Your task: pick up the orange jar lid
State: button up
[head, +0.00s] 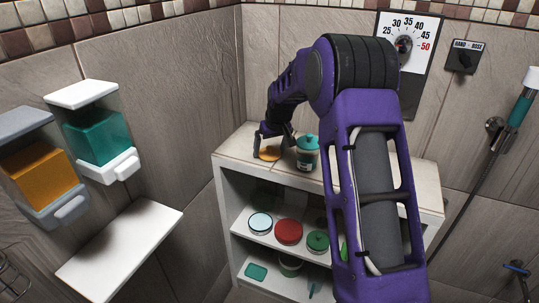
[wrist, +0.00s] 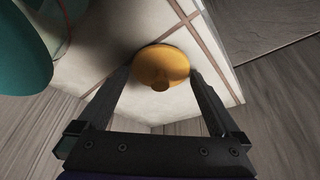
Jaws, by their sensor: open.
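The orange jar lid (head: 268,154) lies on the tiled top of the white shelf unit, near its left front corner. In the wrist view the lid (wrist: 161,66) is round with a small knob and sits between the fingertips. My gripper (head: 272,142) is open just above the lid, pointing down. In the wrist view my gripper (wrist: 160,80) has its fingers apart on either side of the lid, with gaps showing. I cannot tell how far the fingertips are above the top.
A teal-lidded jar (head: 307,152) stands close to the right of the lid; something teal (wrist: 22,55) fills the wrist view's upper left. The shelf unit (head: 233,163) holds several round containers below. Two soap dispensers (head: 97,135) hang on the left wall above a white ledge (head: 120,250).

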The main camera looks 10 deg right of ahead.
jog(key=shift+c, duration=0.2)
jog(key=c, duration=1)
jog(key=shift+o, duration=0.2)
jog(key=shift+r, duration=0.15)
